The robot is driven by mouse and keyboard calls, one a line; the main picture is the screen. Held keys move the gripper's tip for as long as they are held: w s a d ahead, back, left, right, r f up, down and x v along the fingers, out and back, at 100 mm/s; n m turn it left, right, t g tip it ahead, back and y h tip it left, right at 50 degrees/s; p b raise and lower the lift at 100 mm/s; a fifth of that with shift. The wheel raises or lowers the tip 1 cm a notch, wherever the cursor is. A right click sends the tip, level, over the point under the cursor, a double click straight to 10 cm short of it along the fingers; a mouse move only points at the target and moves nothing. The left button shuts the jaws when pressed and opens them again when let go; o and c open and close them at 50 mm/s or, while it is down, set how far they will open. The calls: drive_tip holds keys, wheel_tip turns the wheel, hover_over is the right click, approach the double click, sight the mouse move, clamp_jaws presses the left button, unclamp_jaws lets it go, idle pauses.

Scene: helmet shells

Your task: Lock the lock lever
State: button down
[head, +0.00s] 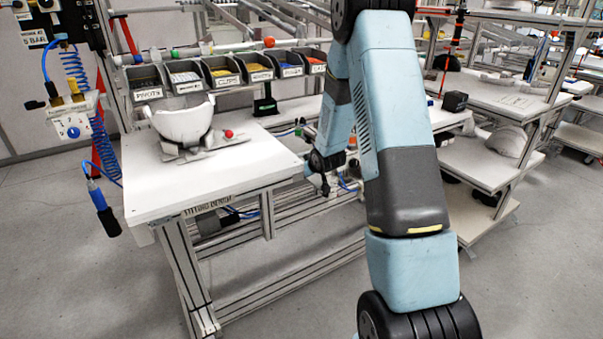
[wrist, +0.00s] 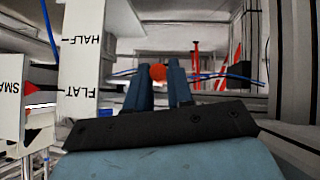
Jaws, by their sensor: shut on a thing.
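In the wrist view my gripper (wrist: 158,80) points forward with its two dark blue fingers close on either side of a red ball knob (wrist: 158,72). The knob appears to be the end of the lock lever; its rod is hidden. In the head view my gripper (head: 323,183) is low beside the right end of the white workbench (head: 150,196), and the knob it holds cannot be made out there. A white plate (wrist: 80,60) marked HALF and FLAT stands left of the fingers in the wrist view.
A white helmet shell (head: 184,122) sits on a fixture with another red ball (head: 228,133) on the workbench. Labelled parts bins (head: 220,72) line its back. Blue hoses (wrist: 225,76) run near the fingers. A grey post (wrist: 290,70) is close on the right.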

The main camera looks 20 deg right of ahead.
idle(0.4)
drive_tip(key=c, duration=1)
unclamp_jaws()
drive_tip(key=shift+w+r, duration=0.1)
drive_tip(key=shift+s+r, duration=0.25)
drive_tip(key=shift+r, duration=0.05)
drive_tip(key=v, duration=1.2)
drive_tip(key=shift+s+r, duration=0.25)
drive_tip(key=shift+s, duration=0.1)
